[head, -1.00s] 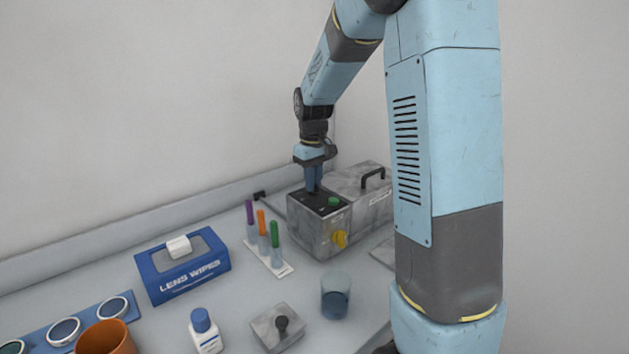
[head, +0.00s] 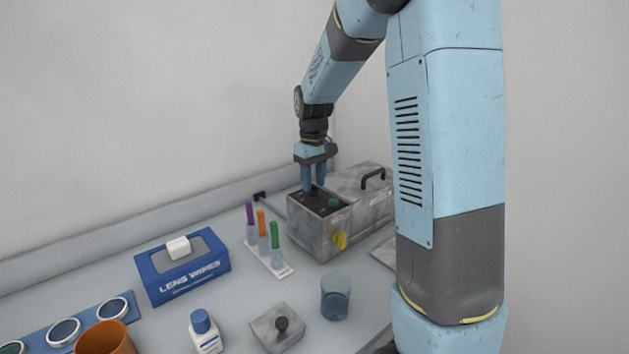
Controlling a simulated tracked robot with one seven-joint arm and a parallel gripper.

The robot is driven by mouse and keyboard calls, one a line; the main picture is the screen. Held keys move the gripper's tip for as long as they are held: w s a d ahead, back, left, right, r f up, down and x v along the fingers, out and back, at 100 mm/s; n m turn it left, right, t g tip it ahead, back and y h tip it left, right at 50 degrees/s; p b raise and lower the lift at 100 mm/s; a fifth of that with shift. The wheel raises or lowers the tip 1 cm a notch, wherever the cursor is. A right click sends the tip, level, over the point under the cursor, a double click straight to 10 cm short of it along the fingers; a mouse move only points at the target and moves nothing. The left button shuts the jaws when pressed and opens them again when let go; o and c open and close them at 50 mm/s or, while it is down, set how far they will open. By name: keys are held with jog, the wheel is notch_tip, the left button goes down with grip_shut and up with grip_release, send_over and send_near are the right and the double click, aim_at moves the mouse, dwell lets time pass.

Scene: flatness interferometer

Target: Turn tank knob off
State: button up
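The tank is a grey mottled metal box (head: 313,237) at the back right of the bench. It has a dark top panel, a green round button or knob (head: 334,203) on that panel, and a yellow knob (head: 340,240) on its front face. Which of these is the tank knob I cannot tell. My gripper (head: 313,189) points down over the dark top panel, left of and behind the green knob. Its two blue fingers are apart with nothing seen between them. Whether the fingertips touch the panel is unclear.
A lidded grey section with a black handle (head: 373,178) adjoins the tank. A rack of coloured tubes (head: 270,262) stands left of it. A glass beaker (head: 336,296), a small grey block (head: 277,328), a white bottle (head: 206,332) and a lens wipes box (head: 184,265) stand nearer.

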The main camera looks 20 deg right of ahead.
aim_at(314, 184)
notch_tip(314, 184, up, 13)
dwell(0.4)
jog(key=shift+r, duration=0.1)
jog(key=s+m+t, duration=0.4)
jog(key=s+t, duration=0.1)
jog(key=s, duration=2.4)
jog(key=shift+s+f+t, duration=0.25)
jog(key=shift+s+t, duration=0.05)
jog(key=shift+s, duration=0.05)
jog(key=shift+d, duration=0.1)
